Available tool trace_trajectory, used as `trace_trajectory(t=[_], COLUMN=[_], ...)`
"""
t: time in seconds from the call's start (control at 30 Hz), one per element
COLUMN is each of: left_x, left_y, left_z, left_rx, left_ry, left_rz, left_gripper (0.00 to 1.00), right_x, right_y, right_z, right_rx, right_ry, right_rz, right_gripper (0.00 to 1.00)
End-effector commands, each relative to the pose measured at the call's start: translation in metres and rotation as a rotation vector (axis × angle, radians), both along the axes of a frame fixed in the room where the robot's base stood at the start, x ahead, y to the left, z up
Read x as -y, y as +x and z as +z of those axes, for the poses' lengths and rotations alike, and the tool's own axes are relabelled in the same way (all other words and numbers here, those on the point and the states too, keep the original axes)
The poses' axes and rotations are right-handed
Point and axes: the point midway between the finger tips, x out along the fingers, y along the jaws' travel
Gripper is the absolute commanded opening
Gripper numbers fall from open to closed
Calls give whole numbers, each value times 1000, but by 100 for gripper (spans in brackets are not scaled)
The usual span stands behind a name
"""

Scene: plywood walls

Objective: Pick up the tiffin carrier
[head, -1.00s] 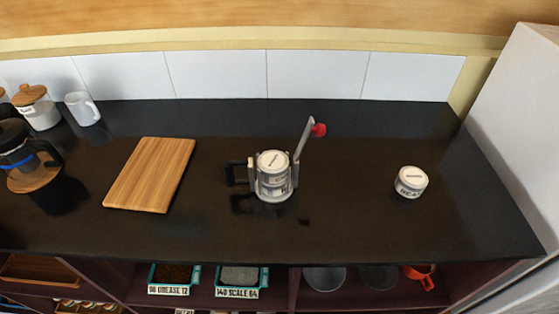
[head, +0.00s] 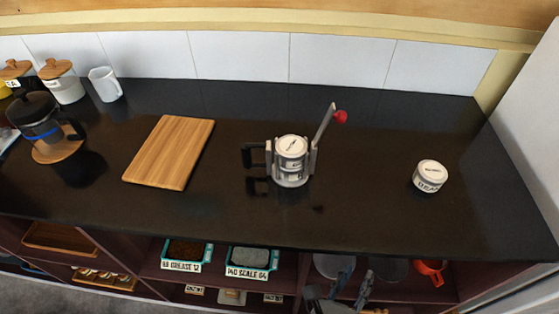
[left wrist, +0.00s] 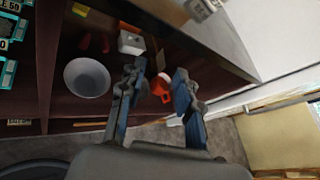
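What looks like the tiffin carrier (head: 291,165) stands upright near the middle of the black counter in the head view. It is a pale, lidded cylinder in a grey metal frame, with a black handle on its left. A grey lever with a red knob rises at its right. My left gripper (head: 354,276) is low at the bottom of the head view, in front of the shelves below the counter and apart from the carrier. In the left wrist view, its two blue-grey fingers (left wrist: 158,78) are spread with nothing between them. The carrier is not in the left wrist view. My right gripper is not in view.
A wooden board (head: 169,153) lies left of the carrier. A labelled white jar (head: 430,176) stands to its right. A coffee press (head: 39,120), a white mug (head: 105,84) and canisters are at the far left. Open shelves hold teal trays (head: 252,262) and a red-orange mug (head: 431,272).

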Motion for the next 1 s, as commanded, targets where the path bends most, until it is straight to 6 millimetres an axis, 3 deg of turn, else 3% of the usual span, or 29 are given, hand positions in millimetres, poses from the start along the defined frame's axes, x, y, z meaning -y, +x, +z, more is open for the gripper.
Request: trace_trajectory(t=[0.03, 0.13, 0.23, 0.3, 0.5, 0.7, 0.87, 1.0], left_x=[4, 7, -12, -40, -122, -197, -221, -230], left_y=[-3, -8, 17, 39, 89, 115, 126, 149], left_z=[23, 63, 88, 81, 82, 92, 96, 97], left_rx=[62, 178, 162, 186, 266, 338, 364, 368], left_ry=[20, 70, 64, 123, 257, 369, 404, 405], left_rz=[-16, -37, 96, 181, 441, 666, 734, 741], left_gripper=[34, 34, 34, 34, 34, 34, 34, 34], right_x=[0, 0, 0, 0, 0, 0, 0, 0], right_y=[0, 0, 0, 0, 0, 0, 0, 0], right_z=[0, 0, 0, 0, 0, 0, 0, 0], right_rx=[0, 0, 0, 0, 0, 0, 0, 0], right_ry=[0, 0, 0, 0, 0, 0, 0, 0], right_rz=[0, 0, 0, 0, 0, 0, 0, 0], right_gripper=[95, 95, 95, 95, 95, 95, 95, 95])
